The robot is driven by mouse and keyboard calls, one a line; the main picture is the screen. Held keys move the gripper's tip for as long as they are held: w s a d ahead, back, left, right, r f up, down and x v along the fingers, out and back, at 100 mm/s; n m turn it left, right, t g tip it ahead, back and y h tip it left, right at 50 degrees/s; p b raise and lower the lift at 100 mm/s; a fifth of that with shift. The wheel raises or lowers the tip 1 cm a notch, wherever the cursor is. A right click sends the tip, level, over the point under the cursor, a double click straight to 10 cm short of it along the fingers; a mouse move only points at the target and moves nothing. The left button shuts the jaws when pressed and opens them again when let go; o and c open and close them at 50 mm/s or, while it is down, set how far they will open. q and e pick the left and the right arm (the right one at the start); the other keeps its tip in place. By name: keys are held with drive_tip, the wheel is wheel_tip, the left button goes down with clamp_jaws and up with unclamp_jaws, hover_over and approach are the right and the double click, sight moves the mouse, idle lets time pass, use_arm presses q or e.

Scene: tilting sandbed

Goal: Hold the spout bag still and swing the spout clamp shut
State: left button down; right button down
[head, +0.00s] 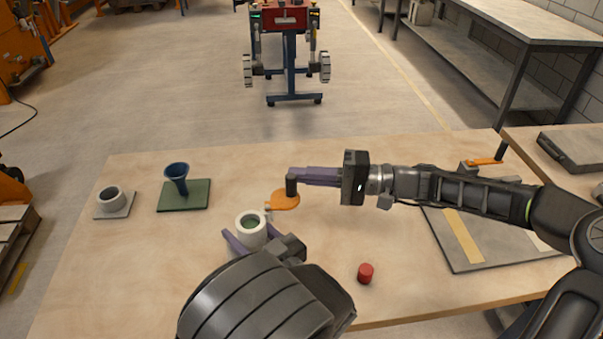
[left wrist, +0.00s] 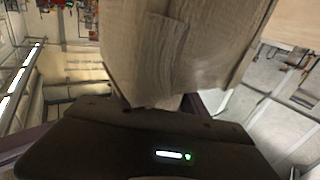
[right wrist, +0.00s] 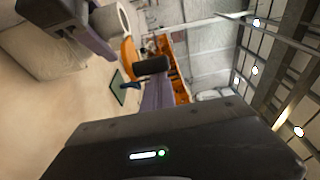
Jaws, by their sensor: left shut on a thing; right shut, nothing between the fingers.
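The pale spout bag (head: 242,238) stands on the table with a white ring-shaped spout at its top, green inside. My left gripper (head: 250,236) has its purple fingers on either side of the bag and is shut on it. The bag's woven beige cloth fills the upper middle of the left wrist view (left wrist: 180,50). The orange spout clamp (head: 285,202) sticks out to the right of the spout; it also shows in the right wrist view (right wrist: 130,58). My right gripper (head: 291,186) is shut and empty, its dark tip at the clamp. I cannot tell whether they touch.
A red cylinder (head: 366,273) stands near the table's front. A blue funnel (head: 177,178) on a green plate (head: 186,197) and a grey ring on a plate (head: 110,200) are to the left. A grey board (head: 470,260) lies at right under my right arm.

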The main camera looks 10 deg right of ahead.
sight(294, 187)
drive_tip(key=shift+s+d+f+m+t+h, duration=0.1)
drive_tip(key=shift+s+d+m+t+h, duration=0.15)
drive_tip(key=shift+s+t, duration=0.35)
drive_tip(key=shift+s+d+m+t, duration=0.25)
drive_tip(key=shift+s+m, duration=0.1)
drive_tip(key=shift+s, duration=0.4)
drive_tip(key=shift+s+d+f+m+t+h, duration=0.15)
drive_tip(key=shift+s+m+t, duration=0.25)
drive_tip(key=shift+s, duration=0.3)
drive_tip(key=s+a+m+t+h, duration=0.1)
drive_tip(key=s+a+t, duration=0.1)
drive_tip(key=s, duration=0.6)
drive_tip(key=shift+a+r, duration=0.15)
drive_tip(key=shift+a, duration=0.7)
drive_tip(key=shift+t, duration=0.25)
wheel_tip(294, 187, up, 10)
